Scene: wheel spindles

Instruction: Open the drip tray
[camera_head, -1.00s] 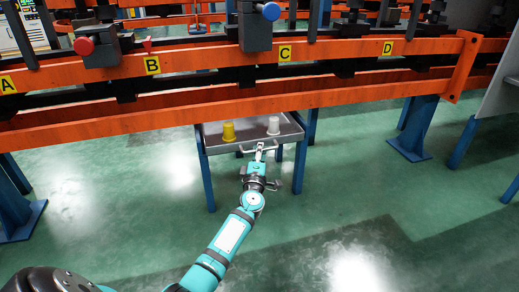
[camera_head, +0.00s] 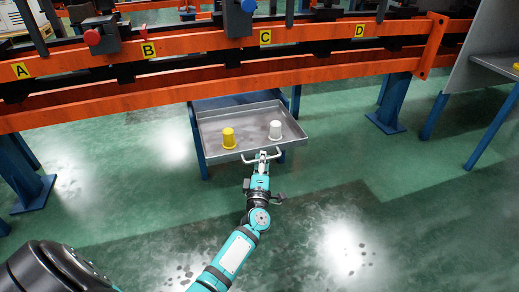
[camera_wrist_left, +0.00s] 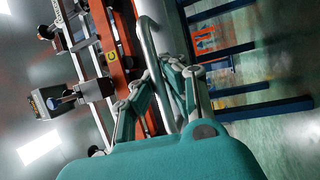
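The drip tray (camera_head: 209,124) is a grey metal tray under the orange rack, pulled partly out toward me on its blue-legged stand. A curved bar handle (camera_head: 246,160) runs along its front edge. My left gripper (camera_head: 263,157) is at the middle of this handle. In the left wrist view the fingers (camera_wrist_left: 164,85) close around the grey handle bar (camera_wrist_left: 148,42). My right gripper is not in view.
The orange rack (camera_head: 180,82) with labels A to D spans above the tray. Blue posts (camera_head: 388,105) stand on both sides. A grey side table (camera_head: 497,64) is at the far right. The green floor (camera_head: 330,190) around my arm is clear.

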